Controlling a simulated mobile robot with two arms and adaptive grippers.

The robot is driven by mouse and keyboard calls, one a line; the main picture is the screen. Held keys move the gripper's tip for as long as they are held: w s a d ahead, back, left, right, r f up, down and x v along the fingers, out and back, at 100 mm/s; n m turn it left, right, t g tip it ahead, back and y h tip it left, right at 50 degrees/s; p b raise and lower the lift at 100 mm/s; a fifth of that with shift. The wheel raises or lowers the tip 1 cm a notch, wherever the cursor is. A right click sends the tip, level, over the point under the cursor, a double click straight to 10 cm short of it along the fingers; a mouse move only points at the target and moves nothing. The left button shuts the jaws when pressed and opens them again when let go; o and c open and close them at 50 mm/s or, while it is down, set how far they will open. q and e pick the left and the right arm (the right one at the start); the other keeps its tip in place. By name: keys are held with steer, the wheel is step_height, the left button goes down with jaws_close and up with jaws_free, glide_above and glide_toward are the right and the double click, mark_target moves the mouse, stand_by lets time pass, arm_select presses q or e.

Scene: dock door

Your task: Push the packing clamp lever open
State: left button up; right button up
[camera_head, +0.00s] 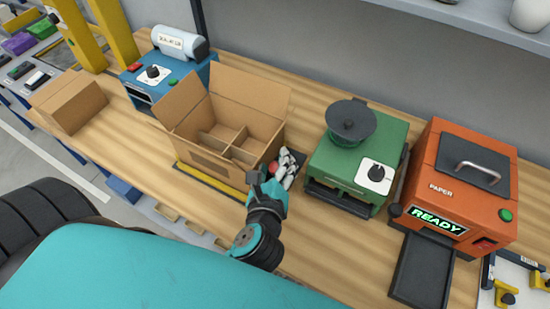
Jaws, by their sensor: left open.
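An open cardboard box (222,150) with inner dividers stands on the wooden bench, its flaps spread. A yellow bar (210,179), seemingly part of the packing clamp, runs along the box's front lower edge. A small red knob (273,167), likely the end of the clamp lever, shows at the box's right front corner; the rest of the lever is hidden. My left gripper (289,161) is open, just right of the knob and over the bench. I cannot tell whether it touches the knob. My right gripper is not in view.
A green machine (330,158) with a dark round top stands right of my gripper. An orange machine (475,150) with a READY display stands farther right. A blue machine (160,84) is behind the box at left. A closed carton (68,100) sits at far left.

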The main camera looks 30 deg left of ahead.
arm_select(q)
steer(key=shift+s, duration=0.1)
jaws_close()
stand_by(0.3)
